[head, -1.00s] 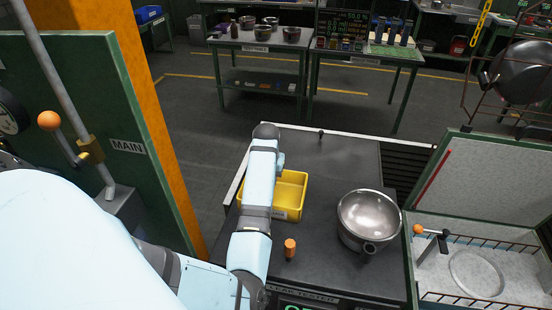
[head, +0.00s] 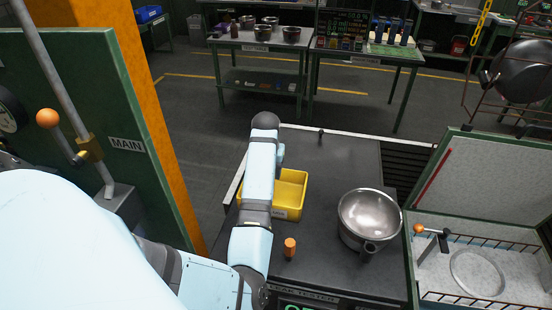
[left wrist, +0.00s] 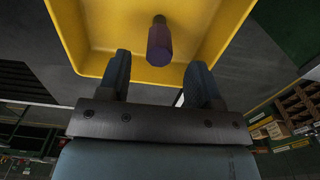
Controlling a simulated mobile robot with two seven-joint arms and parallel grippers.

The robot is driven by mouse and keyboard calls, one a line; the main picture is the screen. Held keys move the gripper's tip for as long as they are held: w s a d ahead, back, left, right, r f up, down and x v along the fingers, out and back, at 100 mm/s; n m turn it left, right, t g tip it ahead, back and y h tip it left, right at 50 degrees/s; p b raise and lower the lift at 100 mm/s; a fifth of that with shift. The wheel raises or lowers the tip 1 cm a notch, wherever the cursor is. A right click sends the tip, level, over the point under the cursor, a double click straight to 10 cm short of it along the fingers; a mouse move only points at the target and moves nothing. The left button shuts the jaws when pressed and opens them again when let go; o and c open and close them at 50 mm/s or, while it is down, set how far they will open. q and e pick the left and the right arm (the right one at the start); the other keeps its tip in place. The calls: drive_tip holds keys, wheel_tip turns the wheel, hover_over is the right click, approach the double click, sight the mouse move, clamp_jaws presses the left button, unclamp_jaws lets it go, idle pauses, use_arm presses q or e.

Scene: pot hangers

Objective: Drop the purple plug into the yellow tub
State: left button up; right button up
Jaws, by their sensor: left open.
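The yellow tub (head: 291,192) sits on the dark bench top in the head view, partly covered by my left arm. Its yellow inside (left wrist: 215,25) fills the upper part of the left wrist view. The purple plug (left wrist: 160,46) shows there against the tub's inside, framed between the fingers. I cannot tell whether it rests on the tub floor. My left gripper (left wrist: 160,72) is open, with its two dark fingers apart on either side of the plug and a gap to each. In the head view my arm hides the plug and the gripper. My right gripper is not in view.
A metal pot (head: 369,218) stands on the bench right of the tub. An orange-topped knob (head: 290,247) stands near the bench front. A green case with an open lid (head: 485,180) is at the right. A green panel (head: 95,110) and orange post (head: 160,110) are at the left.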

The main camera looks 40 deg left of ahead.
use_arm(q)
wheel_tip(320, 180, up, 10)
drive_tip(key=shift+r+p, duration=0.25)
drive_tip(key=shift+p, duration=0.05)
idle(0.5)
